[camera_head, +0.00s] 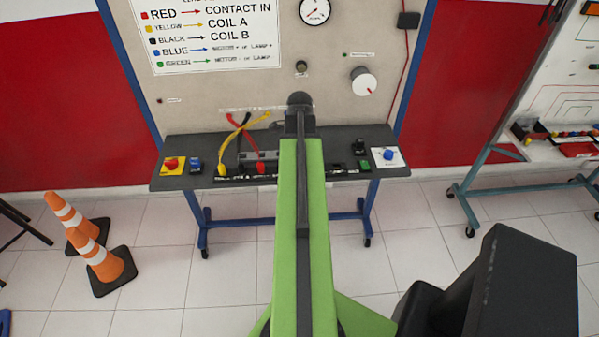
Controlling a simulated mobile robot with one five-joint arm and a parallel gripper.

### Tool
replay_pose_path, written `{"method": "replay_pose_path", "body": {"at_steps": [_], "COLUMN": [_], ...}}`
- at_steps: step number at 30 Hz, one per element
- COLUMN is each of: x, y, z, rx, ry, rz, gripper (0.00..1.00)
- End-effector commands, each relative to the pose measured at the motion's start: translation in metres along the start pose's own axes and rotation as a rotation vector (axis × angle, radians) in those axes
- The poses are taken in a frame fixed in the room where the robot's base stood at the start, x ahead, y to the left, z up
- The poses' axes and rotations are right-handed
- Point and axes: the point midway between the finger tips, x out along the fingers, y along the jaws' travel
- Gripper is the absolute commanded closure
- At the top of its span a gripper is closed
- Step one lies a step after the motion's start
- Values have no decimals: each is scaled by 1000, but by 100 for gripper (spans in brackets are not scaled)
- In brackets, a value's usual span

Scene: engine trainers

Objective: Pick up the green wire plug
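I cannot make out a green wire plug in this view. On the trainer's grey shelf (227,146), a yellow plug (222,169) and a red plug (261,168) stand at the ends of wires near a central strip. Red, black and yellow wires rise from there to the panel. My green arm reaches forward over the middle of the shelf and hides part of it. The arm's far end is a dark rounded part in front of the panel. My gripper's fingers do not show.
The panel's sign (212,35) lists wire colours, green among them. A red button (171,164) and a blue knob (388,155) sit at the shelf's ends. Orange cones (103,263) stand on the left floor, another trainer stand (500,155) at right. Tiles around the shelf are mostly clear.

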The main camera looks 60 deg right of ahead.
Motion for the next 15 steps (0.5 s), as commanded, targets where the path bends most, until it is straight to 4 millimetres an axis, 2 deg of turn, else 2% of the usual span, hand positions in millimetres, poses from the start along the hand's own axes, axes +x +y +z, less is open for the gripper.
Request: {"method": "replay_pose_path", "body": {"at_steps": [4, 15], "x": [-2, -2], "y": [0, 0], "z": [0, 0], "rx": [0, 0], "ry": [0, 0], "rz": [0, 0], "gripper": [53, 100]}}
